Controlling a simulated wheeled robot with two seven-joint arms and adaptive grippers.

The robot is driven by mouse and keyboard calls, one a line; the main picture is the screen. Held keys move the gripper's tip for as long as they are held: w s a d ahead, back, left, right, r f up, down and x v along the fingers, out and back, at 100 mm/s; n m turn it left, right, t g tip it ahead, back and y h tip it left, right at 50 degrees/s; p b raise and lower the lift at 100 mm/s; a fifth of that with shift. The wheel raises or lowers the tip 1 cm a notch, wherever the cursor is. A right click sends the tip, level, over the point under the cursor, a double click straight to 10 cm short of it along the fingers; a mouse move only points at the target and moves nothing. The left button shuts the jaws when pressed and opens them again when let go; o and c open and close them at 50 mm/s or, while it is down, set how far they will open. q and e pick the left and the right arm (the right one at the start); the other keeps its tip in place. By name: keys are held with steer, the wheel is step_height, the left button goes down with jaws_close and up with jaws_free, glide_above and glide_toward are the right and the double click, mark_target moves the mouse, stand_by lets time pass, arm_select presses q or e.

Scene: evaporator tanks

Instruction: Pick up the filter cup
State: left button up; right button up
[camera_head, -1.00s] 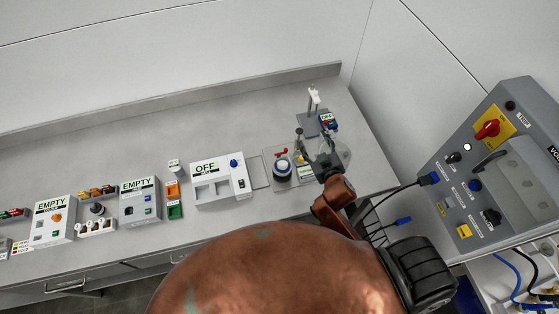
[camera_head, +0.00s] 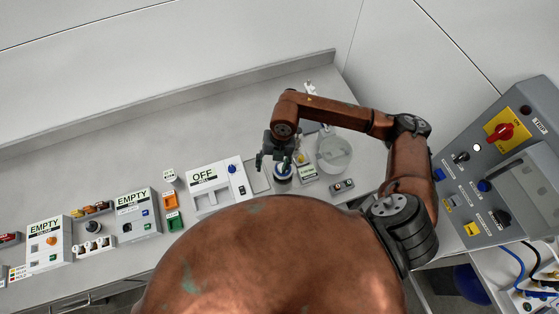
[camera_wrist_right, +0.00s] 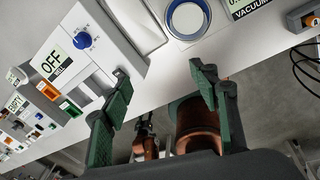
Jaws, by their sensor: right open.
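What looks like the filter cup is a round white piece with a blue rim (camera_head: 284,174) on the bench, to the right of the white OFF box. It also shows at the top of the right wrist view (camera_wrist_right: 187,18), beyond the fingertips. My right gripper (camera_head: 272,163) is beside and above it, partly covering it in the head view. In the right wrist view the two green fingers (camera_wrist_right: 160,78) are spread apart with nothing between them. My left gripper is not in view.
The OFF box (camera_head: 218,188) stands close on the left. A clear round vessel (camera_head: 333,154) stands to the right, with a small grey switch box (camera_head: 342,187) in front. A large grey control panel (camera_head: 500,165) is at far right. The bench behind is clear.

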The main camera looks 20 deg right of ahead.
steer(key=d, duration=0.1)
steer(key=w+d+h, duration=0.1)
steer(key=d, duration=0.1)
steer(key=w+d+h, duration=0.1)
steer(key=d, duration=0.1)
steer(key=shift+f+m, duration=0.3)
steer(key=shift+f, duration=0.05)
steer(key=shift+f+p, duration=0.4)
steer(key=shift+f, duration=0.45)
step_height(320, 180, down, 4)
steer(key=shift+w+d+f+p, duration=0.1)
steer(key=shift+f+p, duration=0.1)
steer(key=shift+p, duration=0.85)
steer(key=shift+f, duration=0.5)
steer(key=shift+c, duration=0.7)
steer(key=c, duration=1.1)
